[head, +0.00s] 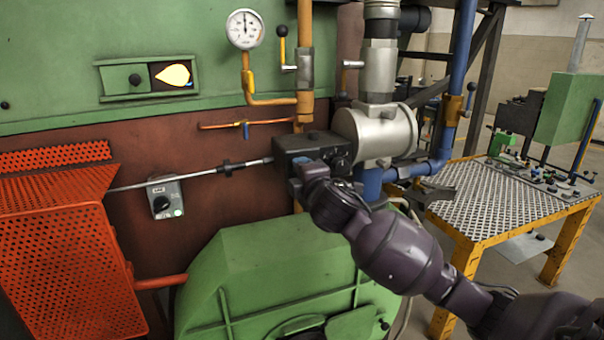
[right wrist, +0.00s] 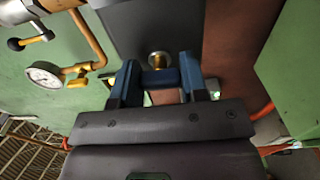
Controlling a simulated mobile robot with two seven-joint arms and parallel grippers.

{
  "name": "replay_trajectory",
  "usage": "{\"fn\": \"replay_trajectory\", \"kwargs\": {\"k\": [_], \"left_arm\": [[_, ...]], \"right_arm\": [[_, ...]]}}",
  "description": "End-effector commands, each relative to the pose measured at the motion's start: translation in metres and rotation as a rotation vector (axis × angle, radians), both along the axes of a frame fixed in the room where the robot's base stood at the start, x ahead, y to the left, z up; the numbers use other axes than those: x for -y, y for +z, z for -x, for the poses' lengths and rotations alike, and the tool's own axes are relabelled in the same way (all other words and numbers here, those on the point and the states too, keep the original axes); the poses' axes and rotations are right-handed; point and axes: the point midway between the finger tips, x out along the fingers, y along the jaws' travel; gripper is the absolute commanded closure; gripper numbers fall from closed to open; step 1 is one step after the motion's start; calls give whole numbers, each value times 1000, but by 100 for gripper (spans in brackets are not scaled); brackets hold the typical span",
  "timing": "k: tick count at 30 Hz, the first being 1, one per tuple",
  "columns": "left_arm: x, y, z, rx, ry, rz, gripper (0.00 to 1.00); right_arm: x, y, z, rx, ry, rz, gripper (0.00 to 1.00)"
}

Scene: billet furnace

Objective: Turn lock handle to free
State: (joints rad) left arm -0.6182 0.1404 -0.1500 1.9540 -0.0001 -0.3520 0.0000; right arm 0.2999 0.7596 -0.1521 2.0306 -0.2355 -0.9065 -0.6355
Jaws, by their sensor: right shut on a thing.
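The lock handle (right wrist: 160,77) is a short blue bar on a round brass stem (right wrist: 158,59) in the right wrist view. The stem comes out of a dark grey box (right wrist: 150,25), which also shows in the head view (head: 312,147) beside a silver cylinder. My right gripper (right wrist: 159,80) has its two blue fingers on either side of the bar and is shut on it. In the head view my right arm reaches in from the lower right, and its hand (head: 313,183) hides the handle. My left gripper is in neither view.
A thin rod (head: 195,178) runs left from the box to the orange mesh guard (head: 65,260). A green housing (head: 270,265) lies below. A pressure gauge (head: 245,29) and pipes are above. A yellow-framed table (head: 500,200) stands at right.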

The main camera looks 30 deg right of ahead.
Motion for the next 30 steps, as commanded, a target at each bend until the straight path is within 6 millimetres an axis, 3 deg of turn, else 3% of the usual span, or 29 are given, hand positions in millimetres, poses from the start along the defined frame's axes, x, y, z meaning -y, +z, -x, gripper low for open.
{"fn": "replay_trajectory", "kwargs": {"k": [11, 12, 17, 26, 30], "left_arm": [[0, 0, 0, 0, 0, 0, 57], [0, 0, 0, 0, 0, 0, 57], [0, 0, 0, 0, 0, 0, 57], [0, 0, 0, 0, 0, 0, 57], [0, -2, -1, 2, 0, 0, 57]], "right_arm": [[0, -1, 0, -3, 0, 7, 83], [0, -1, 0, -3, 0, 7, 57], [0, 0, 0, -1, 0, 6, 34], [0, 0, 2, -1, 0, 4, 34], [-3, -1, 12, 0, 1, 4, 34]]}}
